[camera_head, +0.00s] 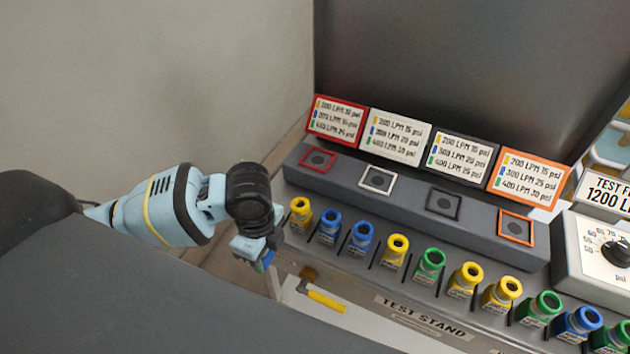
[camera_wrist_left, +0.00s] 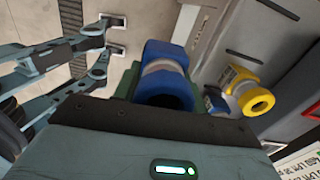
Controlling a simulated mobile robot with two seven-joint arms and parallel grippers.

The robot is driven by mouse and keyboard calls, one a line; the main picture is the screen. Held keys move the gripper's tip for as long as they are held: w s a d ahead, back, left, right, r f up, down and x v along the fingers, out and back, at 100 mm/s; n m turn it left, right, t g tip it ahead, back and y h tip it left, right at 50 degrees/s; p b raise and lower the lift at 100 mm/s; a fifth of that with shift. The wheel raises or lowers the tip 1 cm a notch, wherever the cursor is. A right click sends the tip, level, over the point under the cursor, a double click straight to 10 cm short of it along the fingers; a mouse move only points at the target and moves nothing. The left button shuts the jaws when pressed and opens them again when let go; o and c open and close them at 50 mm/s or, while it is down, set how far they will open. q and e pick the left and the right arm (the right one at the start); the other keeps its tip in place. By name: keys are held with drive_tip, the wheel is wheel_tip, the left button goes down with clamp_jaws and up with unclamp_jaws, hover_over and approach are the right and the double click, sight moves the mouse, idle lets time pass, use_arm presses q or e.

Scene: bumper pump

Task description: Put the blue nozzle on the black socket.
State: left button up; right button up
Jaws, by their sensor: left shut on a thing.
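My left gripper (camera_head: 262,252) is at the left end of the test stand, beside the row of nozzles and pointing down. It is shut on a blue nozzle (camera_wrist_left: 165,78), whose open ring faces the camera in the left wrist view. In the head view the fingers hide most of this nozzle. The black socket (camera_head: 443,203) is a black-framed square with a dark round centre on the raised grey bar, to the right of the gripper and apart from it. My right gripper does not show.
Red (camera_head: 318,159), white (camera_head: 377,180) and orange (camera_head: 516,228) sockets share the bar, with label cards behind. A front row holds several yellow, blue and green nozzles, starting with a yellow one (camera_head: 300,214). A gauge box (camera_head: 592,258) stands at right.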

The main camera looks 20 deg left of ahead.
use_arm(q)
drive_tip(key=shift+w+d+r+n, duration=0.1)
drive_tip(key=shift+w+r+n, duration=0.15)
drive_tip(key=shift+r+n, duration=0.25)
drive_tip(key=w+d+r+n, duration=0.2)
drive_tip(key=w+r+n, duration=0.2)
drive_tip(key=r+n, duration=0.6)
drive_tip(key=n, duration=0.7)
